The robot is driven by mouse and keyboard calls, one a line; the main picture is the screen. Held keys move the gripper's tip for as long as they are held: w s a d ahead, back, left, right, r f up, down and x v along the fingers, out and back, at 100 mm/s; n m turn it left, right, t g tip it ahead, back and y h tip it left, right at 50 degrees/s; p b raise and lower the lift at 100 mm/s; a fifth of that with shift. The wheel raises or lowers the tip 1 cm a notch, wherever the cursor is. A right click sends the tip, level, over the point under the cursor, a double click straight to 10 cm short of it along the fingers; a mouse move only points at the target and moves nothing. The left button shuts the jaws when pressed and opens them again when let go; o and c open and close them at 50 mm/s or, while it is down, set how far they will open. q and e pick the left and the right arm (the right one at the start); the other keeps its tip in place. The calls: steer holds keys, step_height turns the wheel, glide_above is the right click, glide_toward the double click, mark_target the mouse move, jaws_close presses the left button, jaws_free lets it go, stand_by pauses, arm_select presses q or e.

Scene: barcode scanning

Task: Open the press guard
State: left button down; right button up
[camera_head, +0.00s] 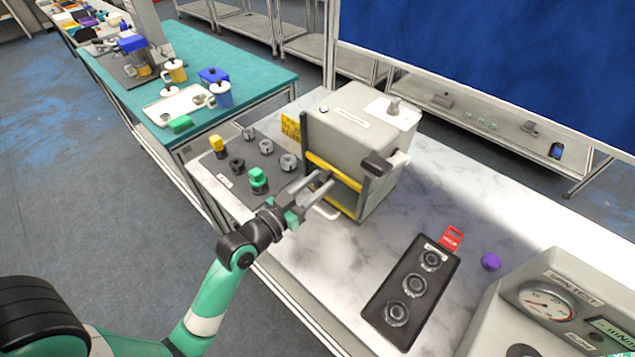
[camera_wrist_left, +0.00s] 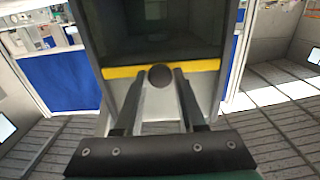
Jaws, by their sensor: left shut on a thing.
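The press (camera_head: 362,122) is a grey box-shaped machine on the white marbled table. Its guard is a dark frame with yellow edge bars (camera_head: 334,171) across its front. The guard looks closed over the press front. My left gripper (camera_head: 318,182) is at the guard, its two fingers shut on a dark round guard knob (camera_wrist_left: 160,76). In the left wrist view, the knob sits between the fingertips, in front of a yellow bar (camera_wrist_left: 120,72) and a dark panel (camera_wrist_left: 158,34). My right gripper is not in view.
A grey tray with several knobs and a green part (camera_head: 258,178) stands left of the press. A black tray with round sockets (camera_head: 408,292), a red tag (camera_head: 451,239) and a purple cap (camera_head: 491,261) lie to the right. A gauge tester (camera_head: 560,310) stands at bottom right.

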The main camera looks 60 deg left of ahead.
arm_select(q)
steer(key=shift+r, duration=0.1)
stand_by(0.5)
step_height(320, 180, up, 10)
steer(key=p, duration=0.9)
steer(key=c, duration=0.5)
jaws_free()
steer(key=v, duration=1.1)
steer(key=shift+s, duration=0.35)
steer(key=shift+d, duration=0.1)
